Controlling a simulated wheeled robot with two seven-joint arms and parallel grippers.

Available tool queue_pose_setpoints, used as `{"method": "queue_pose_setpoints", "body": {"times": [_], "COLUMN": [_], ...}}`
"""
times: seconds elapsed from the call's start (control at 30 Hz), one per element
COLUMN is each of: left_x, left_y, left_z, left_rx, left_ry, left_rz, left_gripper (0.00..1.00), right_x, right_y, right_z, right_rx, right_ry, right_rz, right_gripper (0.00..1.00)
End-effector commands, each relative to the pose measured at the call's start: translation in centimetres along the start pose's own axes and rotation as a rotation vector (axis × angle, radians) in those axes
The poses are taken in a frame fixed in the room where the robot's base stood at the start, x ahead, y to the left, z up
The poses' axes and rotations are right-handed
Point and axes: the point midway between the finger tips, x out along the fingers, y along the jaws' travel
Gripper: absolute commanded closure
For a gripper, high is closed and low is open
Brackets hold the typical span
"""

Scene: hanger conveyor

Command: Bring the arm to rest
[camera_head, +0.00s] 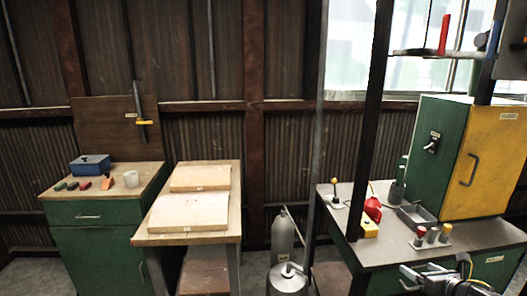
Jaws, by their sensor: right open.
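My right gripper (432,273) shows at the bottom right, in front of the dark-topped green workbench (467,236). It is open, and I see nothing between its fingers. The lower part of my right arm runs out of the picture at the bottom edge. My left gripper and left arm are not in view.
A green and yellow cabinet (493,163), a grey tray (416,218) and a red object (373,208) stand on the workbench. Dark posts (370,125) rise at its left. A wooden table (156,237) with boards and a green cabinet (88,250) stand left. Grey cylinders (283,237) stand between.

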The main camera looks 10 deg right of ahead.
Motion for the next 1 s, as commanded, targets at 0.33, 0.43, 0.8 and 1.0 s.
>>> {"method": "queue_pose_setpoints", "body": {"times": [0.33, 0.43, 0.8, 1.0], "left_x": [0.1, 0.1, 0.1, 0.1], "left_y": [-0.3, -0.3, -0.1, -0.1], "left_z": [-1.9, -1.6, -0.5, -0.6], "left_rx": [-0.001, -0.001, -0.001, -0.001], "left_ry": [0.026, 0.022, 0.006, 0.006], "left_rz": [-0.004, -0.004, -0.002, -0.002], "left_gripper": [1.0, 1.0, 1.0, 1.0], "right_x": [0.9, 1.4, 1.9, -1.8], "right_y": [-1.7, -3.8, -11.8, -10.2], "right_z": [-0.3, -1.4, -22.3, -38.2], "right_rx": [0.343, 0.511, 1.574, 2.021], "right_ry": [-0.002, -0.005, -0.039, -0.08], "right_rz": [-0.026, -0.069, -0.423, -0.69], "right_gripper": [0.18, 0.18, 0.18, 0.18]}}
